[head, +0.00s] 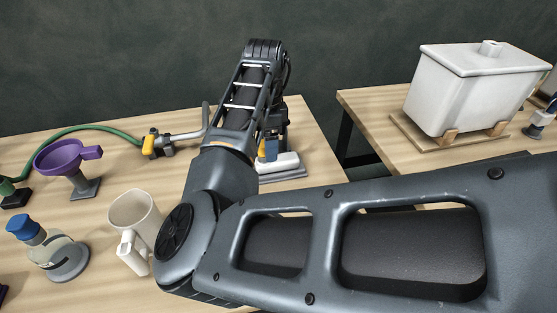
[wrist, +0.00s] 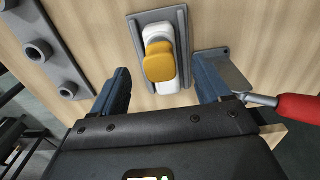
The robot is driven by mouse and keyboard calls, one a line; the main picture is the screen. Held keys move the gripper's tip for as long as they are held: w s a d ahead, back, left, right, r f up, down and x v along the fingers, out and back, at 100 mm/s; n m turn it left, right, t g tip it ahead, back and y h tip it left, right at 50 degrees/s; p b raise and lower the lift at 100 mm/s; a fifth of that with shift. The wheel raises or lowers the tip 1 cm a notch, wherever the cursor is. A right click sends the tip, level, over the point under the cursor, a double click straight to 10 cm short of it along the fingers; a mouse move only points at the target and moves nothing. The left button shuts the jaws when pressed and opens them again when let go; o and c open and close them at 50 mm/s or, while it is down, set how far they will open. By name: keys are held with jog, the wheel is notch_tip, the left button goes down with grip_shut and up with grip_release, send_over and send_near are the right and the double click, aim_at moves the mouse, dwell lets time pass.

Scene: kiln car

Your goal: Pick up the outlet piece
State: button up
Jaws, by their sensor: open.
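A white piece with a yellow knob, apparently the outlet piece (wrist: 168,86), lies in a shallow grey holder (wrist: 181,15) in the wrist view. In the head view the white piece (head: 283,162) shows beneath the end of my arm, on its grey holder (head: 290,174). My gripper (wrist: 162,82) is open, with one blue-grey finger on each side of the piece and a visible gap to both. The fingers seem to be above the holder; their exact height cannot be told. In the head view my gripper (head: 270,150) is partly hidden by my arm.
A grey bar with round sockets (wrist: 41,49) and a red-handled tool (wrist: 297,106) flank the holder. A white mug (head: 136,215), purple funnel (head: 66,157), blue-capped bottle (head: 45,245) and hose valve (head: 158,144) stand left. A white tank (head: 465,90) stands on the right table, across a gap.

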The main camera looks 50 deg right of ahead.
aim_at(290, 161)
jog(key=shift+d+f+p, duration=0.15)
jog(key=shift+f+p, duration=0.35)
jog(key=shift+f, duration=2.55)
jog(key=c, duration=1.2)
